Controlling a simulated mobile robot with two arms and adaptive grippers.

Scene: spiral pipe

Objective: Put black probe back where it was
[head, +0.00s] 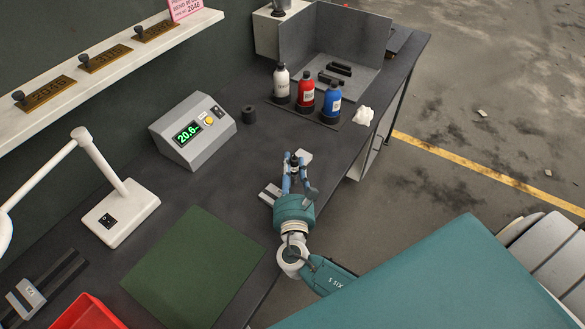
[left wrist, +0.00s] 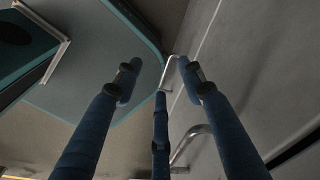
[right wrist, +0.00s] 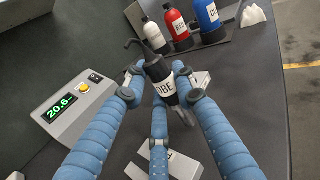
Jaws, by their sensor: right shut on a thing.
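The black probe (right wrist: 158,75) has a white label reading "OBE" and a thin hooked wire at its top. The probe's lower end is hidden by the fingers. My left gripper (left wrist: 158,75) is open and empty, away from the bench and outside the head view.
A grey meter (head: 193,131) reads 20.6, with a small black cylinder (head: 248,114) beside it. White, red (head: 306,88) and blue bottles stand in a black rack behind the right gripper. A green mat (head: 193,268), a lamp base (head: 120,212) and a red bin (head: 88,314) are nearer.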

